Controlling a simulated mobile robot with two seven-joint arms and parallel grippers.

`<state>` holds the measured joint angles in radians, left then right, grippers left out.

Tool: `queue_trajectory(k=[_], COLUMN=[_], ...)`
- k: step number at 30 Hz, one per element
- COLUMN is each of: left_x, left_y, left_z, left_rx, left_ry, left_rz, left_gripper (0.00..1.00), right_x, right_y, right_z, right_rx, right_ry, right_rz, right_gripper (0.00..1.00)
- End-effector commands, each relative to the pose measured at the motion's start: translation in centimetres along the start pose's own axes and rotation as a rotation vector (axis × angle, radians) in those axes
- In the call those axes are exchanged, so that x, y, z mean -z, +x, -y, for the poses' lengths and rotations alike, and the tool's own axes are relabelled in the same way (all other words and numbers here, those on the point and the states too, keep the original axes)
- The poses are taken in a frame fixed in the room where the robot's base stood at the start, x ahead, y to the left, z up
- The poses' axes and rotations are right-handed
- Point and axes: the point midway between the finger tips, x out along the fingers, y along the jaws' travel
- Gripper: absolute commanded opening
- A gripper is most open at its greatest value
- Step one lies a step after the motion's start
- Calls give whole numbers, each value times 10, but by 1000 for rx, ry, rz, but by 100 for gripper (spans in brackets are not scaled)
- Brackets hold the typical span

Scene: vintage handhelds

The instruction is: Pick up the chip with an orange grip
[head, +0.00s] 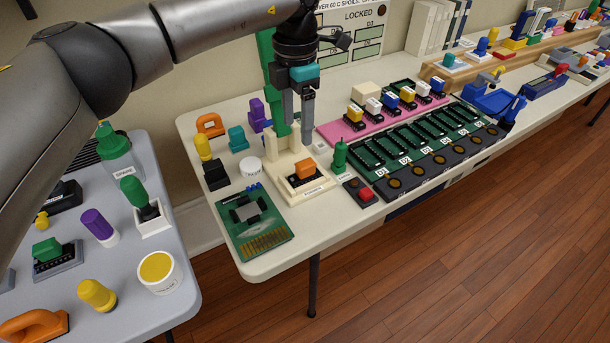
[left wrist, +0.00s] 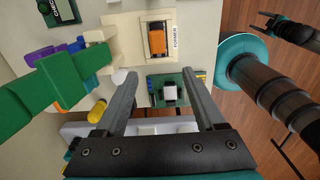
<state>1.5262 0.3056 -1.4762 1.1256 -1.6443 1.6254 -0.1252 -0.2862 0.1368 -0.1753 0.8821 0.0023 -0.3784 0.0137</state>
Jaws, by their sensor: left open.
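The chip with an orange grip (head: 306,169) sits in a cream former block (head: 318,184) with a "FORMER" label, near the middle of the table. In the left wrist view the orange grip (left wrist: 157,40) lies beyond my fingertips, near the top centre. My left gripper (head: 298,124) is open and empty, pointing down above and slightly behind the chip. Its two fingers (left wrist: 157,88) are spread apart and touch nothing I can see. What seems to be my right gripper (left wrist: 283,27) shows small at the upper right of the left wrist view; its jaw state is unclear.
A green lever (head: 267,60) on a cream stand rises right beside my left gripper. A green circuit board (head: 251,232) lies in front. A green-handled tool (head: 340,157) and a red button (head: 365,194) stand right of the former. A pink strip (head: 330,134) holds several chips behind.

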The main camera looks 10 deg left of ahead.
Motion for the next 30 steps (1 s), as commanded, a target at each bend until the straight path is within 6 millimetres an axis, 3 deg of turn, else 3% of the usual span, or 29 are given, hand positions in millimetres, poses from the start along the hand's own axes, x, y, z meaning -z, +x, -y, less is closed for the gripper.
queue_trajectory(k=[9,30], left_x=[0,-3], left_y=[54,104], left_z=[0,-2], left_rx=[2,1], left_ry=[0,1], left_rz=[-2,-1], left_gripper=[71,71], right_x=[26,59], right_y=[-4,-24], right_z=[12,26], right_rx=[14,32], right_ry=[4,10], right_rz=[-5,-11], right_gripper=[66,66])
